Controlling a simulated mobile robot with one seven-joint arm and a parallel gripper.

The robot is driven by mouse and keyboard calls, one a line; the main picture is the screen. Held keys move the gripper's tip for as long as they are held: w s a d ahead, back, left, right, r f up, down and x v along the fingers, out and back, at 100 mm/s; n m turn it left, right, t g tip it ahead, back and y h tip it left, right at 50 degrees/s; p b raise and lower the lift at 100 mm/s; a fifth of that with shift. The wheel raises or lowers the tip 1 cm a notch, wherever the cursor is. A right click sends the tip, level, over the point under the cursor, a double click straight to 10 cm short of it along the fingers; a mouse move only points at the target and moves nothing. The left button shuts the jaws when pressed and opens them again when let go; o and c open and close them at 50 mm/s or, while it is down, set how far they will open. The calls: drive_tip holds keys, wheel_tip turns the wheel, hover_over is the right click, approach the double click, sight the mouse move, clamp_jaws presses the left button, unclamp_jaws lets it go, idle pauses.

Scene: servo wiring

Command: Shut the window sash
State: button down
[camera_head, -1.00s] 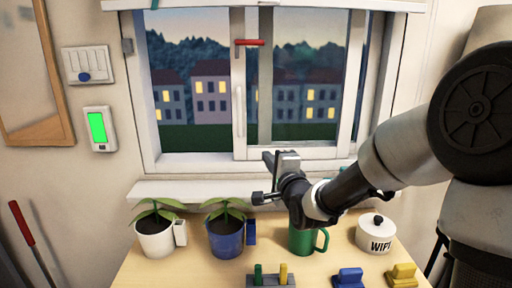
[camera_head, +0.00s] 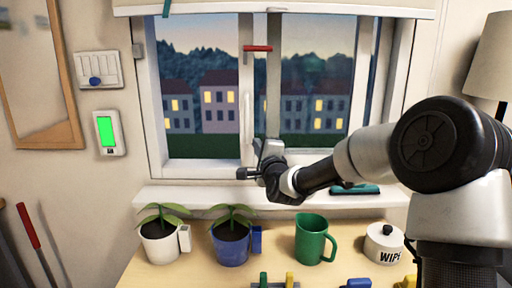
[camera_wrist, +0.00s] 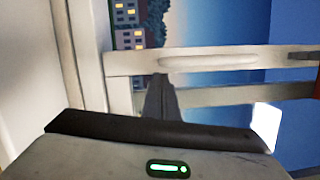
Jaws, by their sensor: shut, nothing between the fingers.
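The window sash (camera_head: 246,140) is a white-framed sliding panel at the right part of the window. Its left stile stands near mid-window and carries a pale upright handle (camera_head: 246,113). A red lever (camera_head: 257,48) sits near the top of the stile. My gripper (camera_head: 262,148) is shut and empty at the lower end of the stile, just right of and below the handle. In the wrist view the picture is turned sideways: the handle (camera_wrist: 210,60) lies beyond my dark fingers (camera_wrist: 160,95). I cannot tell whether the fingers touch the sash.
Below the sill (camera_head: 180,194) stand two potted plants (camera_head: 158,240) (camera_head: 231,240), a green mug (camera_head: 311,240) and a white WIPE pot (camera_head: 383,243). A teal object (camera_head: 355,188) lies on the sill behind my arm. A raised blind (camera_head: 200,8) hangs above.

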drive_tip(key=shift+a, duration=0.35)
